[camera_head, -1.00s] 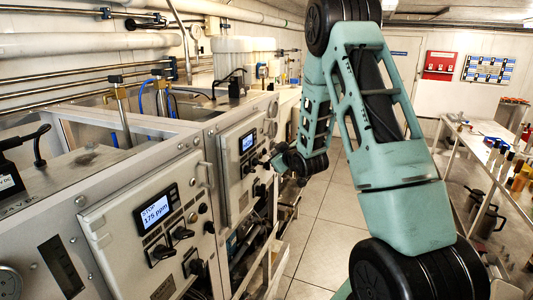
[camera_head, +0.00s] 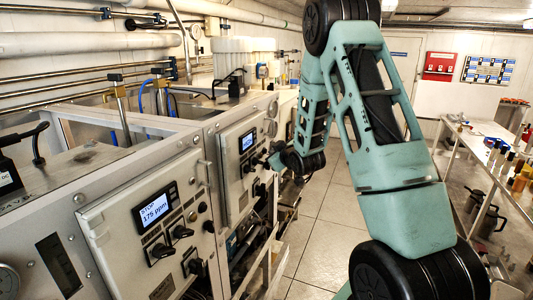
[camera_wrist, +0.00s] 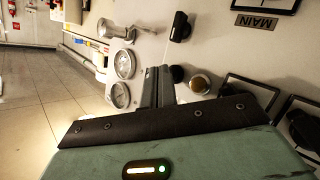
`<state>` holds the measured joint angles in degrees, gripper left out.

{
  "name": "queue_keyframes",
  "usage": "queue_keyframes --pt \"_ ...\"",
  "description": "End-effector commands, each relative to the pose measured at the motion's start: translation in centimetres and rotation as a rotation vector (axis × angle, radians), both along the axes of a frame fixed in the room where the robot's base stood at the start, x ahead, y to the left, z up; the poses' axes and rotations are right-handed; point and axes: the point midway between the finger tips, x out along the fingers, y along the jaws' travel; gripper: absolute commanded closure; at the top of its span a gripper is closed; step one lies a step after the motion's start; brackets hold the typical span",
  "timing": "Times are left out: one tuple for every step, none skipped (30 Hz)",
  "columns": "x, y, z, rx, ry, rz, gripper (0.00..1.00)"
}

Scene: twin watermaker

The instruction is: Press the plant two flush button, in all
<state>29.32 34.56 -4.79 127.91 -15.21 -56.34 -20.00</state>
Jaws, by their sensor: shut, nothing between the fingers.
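The far plant's control panel (camera_head: 236,170) stands upright with a lit display (camera_head: 247,141) and dark controls beside it. My gripper (camera_head: 264,163) is at the right edge of this panel, close to its face. In the wrist view my gripper (camera_wrist: 158,72) is shut and empty, its fingers pointing at the pale panel face. I cannot tell whether the fingers touch the panel, or which control is the flush button.
The near plant's panel (camera_head: 108,222) has a display (camera_head: 155,207) reading STOP and 175 ppm. Open tiled floor (camera_head: 322,205) lies right of the plants.

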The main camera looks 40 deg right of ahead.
Motion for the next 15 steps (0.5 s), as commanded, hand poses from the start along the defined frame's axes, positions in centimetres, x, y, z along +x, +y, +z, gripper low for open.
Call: queue_keyframes --pt "0.00 0.01 0.00 0.000 0.000 0.000 1.00" --pt "0.00 0.01 0.00 0.000 0.000 0.000 1.00" --pt "0.02 0.02 0.00 0.000 0.000 0.000 1.00" --pt "0.04 0.03 -0.02 0.000 0.000 0.000 1.00" --pt "0.05 0.04 -0.02 0.000 0.000 0.000 1.00" --pt "0.09 0.05 -0.02 0.000 0.000 0.000 1.00" --pt "0.12 0.07 -0.02 0.000 0.000 0.000 1.00" --pt "0.14 0.08 -0.03 0.000 0.000 0.000 1.00" --pt "0.19 0.09 -0.03 0.000 0.001 0.001 1.00" --pt "0.22 0.11 -0.03 0.000 0.001 0.001 1.00" --pt "0.26 0.12 -0.03 0.000 0.001 0.001 1.00" --pt "0.30 0.14 -0.04 0.000 0.001 0.001 1.00" --pt "0.33 0.16 -0.04 0.000 0.001 0.001 1.00" --pt "0.36 0.17 -0.04 0.000 0.001 0.001 1.00" --pt "0.40 0.19 -0.05 0.000 0.001 0.001 1.00"
